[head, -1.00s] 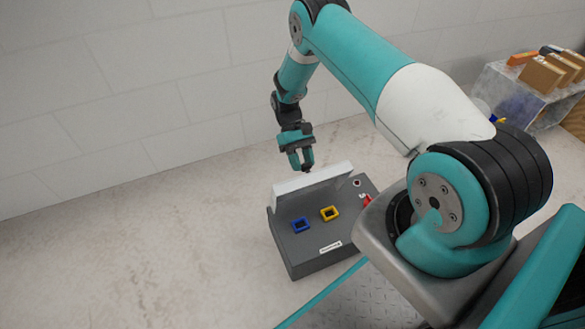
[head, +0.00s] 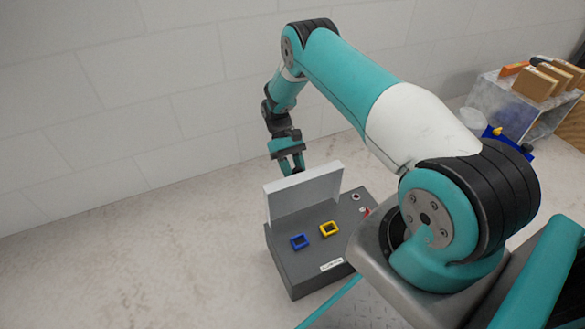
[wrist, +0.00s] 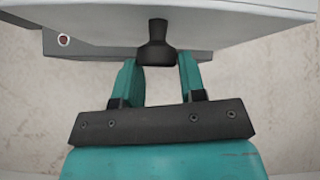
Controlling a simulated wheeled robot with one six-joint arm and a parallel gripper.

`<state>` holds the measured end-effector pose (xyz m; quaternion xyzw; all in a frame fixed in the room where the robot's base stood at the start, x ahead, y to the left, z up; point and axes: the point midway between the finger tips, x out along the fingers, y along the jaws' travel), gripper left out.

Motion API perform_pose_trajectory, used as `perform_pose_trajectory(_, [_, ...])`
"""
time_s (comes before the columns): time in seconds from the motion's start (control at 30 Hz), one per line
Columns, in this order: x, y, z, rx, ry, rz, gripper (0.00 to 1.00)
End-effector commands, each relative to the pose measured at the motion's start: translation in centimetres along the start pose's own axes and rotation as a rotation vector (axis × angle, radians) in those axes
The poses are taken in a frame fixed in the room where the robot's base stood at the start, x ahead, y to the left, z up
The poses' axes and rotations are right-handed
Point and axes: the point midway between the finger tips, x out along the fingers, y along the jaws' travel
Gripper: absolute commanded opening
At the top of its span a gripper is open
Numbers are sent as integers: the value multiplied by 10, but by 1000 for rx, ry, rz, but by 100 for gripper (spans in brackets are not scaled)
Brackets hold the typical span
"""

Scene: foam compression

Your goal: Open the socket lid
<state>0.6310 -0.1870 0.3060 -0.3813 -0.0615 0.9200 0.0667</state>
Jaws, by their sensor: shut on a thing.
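A dark grey socket box (head: 315,265) stands on the floor in the head view, with a blue square socket (head: 299,242) and a yellow square socket (head: 329,229) on its top. Its pale grey lid (head: 305,195) stands raised, close to upright, along the box's wall side. The lid (wrist: 250,22) fills the top of the wrist view, with a black knob (wrist: 155,45) on it. My gripper (head: 291,165) is behind the lid's top edge. In the wrist view its teal fingers (wrist: 160,68) are on both sides of the knob, shut on it.
A red part (head: 364,211) and a small round button (head: 356,197) sit at the box's right end. A shelf with cardboard boxes (head: 535,84) and a blue bin (head: 510,146) stand at the far right. Bare floor lies left of the box.

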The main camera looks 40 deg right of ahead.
Motion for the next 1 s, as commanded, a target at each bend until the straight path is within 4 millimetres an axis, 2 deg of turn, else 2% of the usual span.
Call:
perform_pose_trajectory(0.07, [6, 6, -1, 16, 0, -6, 0])
perform_pose_trajectory(0.1, [6, 6, -1, 16, 0, -6, 44])
perform_pose_trajectory(0.17, [6, 6, -1, 15, 0, -5, 58])
perform_pose_trajectory(0.2, [6, 5, -2, 13, 0, -4, 61])
perform_pose_trajectory(0.57, [-4, 1, -3, 7, 4, 1, 61])
perform_pose_trajectory(0.67, [-18, 2, -4, 8, 5, 0, 61])
perform_pose_trajectory(0.83, [-53, 4, -5, 9, 7, -1, 61])
perform_pose_trajectory(0.9, [-68, 2, 2, 9, 2, -6, 61])
perform_pose_trajectory(1.0, [-80, 2, 2, 9, 1, -8, 61])
